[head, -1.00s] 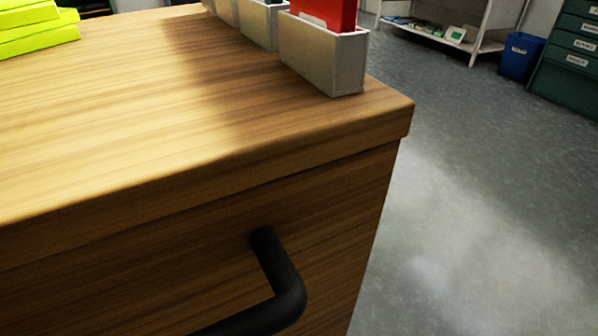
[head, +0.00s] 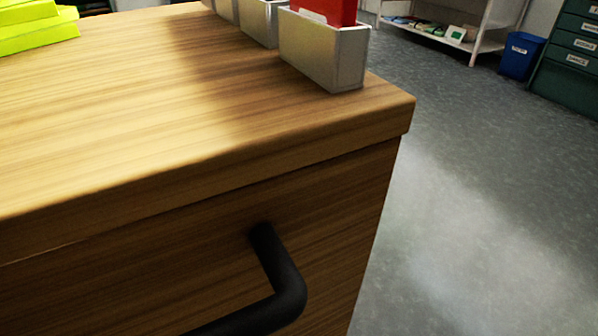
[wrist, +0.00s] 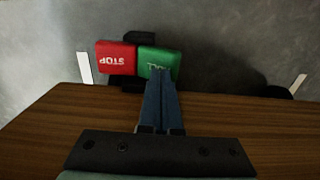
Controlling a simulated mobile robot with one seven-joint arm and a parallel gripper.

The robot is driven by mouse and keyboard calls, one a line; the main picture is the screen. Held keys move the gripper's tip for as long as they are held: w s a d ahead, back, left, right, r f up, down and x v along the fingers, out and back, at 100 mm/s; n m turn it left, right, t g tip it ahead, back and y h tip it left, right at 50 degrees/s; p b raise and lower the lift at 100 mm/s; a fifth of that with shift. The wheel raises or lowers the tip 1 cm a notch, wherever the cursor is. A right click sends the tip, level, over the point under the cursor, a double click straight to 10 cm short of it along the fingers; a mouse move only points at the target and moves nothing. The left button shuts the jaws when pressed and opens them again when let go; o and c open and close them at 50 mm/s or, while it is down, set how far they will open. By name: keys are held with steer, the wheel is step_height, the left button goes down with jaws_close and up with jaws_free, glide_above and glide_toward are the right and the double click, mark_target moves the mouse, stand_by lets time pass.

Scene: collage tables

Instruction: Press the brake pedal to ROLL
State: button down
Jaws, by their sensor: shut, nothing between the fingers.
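The brake pedal shows in the wrist view as a red STOP pad (wrist: 116,60) and a green pad (wrist: 166,58) side by side. The green pad's lettering is partly hidden by my fingers. My gripper (wrist: 161,76) is shut and empty. Its blue fingertips overlap the near part of the green pad in the picture; I cannot tell whether they touch it. The pedal and my gripper are not in the head view.
In the head view a wooden table (head: 150,110) with a black handle (head: 278,275) fills the left. Grey holders (head: 330,55) and yellow-green items (head: 30,30) stand on it. Grey floor (head: 480,210) is clear at right, with a blue bin (head: 520,55) and shelf (head: 468,30) behind.

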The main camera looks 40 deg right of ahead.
steer(key=shift+f+b, duration=0.65)
steer(key=shift+f, duration=0.6)
stand_by(0.3)
steer(key=shift+r, duration=0.15)
step_height(320, 180, up, 7)
steer(key=p, duration=0.8)
stand_by(0.6)
